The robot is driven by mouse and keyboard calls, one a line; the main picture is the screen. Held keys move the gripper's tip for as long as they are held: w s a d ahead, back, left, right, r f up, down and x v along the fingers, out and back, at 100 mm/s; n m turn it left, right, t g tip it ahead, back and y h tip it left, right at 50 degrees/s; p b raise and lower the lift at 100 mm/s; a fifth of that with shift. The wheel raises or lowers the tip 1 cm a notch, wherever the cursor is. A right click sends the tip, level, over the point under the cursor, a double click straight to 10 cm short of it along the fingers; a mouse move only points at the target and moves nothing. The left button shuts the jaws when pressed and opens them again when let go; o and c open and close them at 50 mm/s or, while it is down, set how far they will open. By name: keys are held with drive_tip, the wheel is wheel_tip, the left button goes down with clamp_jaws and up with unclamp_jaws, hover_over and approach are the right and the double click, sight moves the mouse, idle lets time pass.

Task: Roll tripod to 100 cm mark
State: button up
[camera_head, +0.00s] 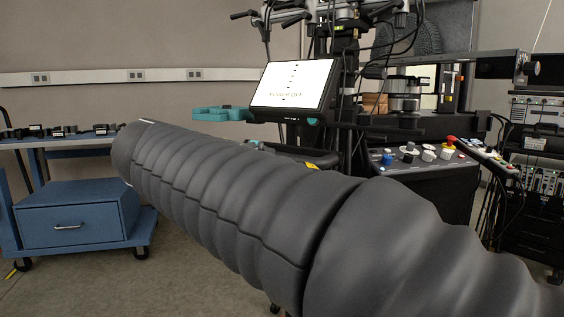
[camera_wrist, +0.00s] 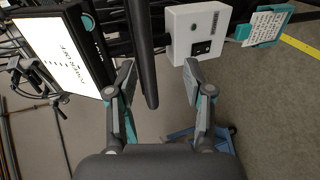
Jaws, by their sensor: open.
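A dark upright stand (camera_head: 349,100), which may be the tripod, rises behind a tilted screen (camera_head: 291,86) that reads "POWER OFF". Its foot is hidden behind my arm. The screen also shows on the left in the wrist view (camera_wrist: 67,45), turned sideways. My gripper (camera_wrist: 160,75) is open, one finger on each side of the picture. A dark bar (camera_wrist: 145,50) appears between the fingers in that view; I cannot tell whether it touches either. No 100 cm mark can be made out.
A blue drawer cabinet (camera_head: 72,216) on castors stands at left under a bench. A control panel (camera_head: 425,158) with knobs and a red button is at right. The wrist view shows a white box (camera_wrist: 183,44) and a yellow floor stripe (camera_wrist: 302,48). Floor at lower left is clear.

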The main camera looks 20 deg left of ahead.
drive_tip(key=s+a+r+t, duration=0.1)
drive_tip(key=s+a+r, duration=0.1)
drive_tip(key=a, duration=0.3)
drive_tip(key=shift+n, duration=0.3)
drive_tip(key=x, duration=1.3)
drive_tip(key=shift+w+b, duration=0.4)
drive_tip(key=shift+w, duration=0.05)
clamp_jaws()
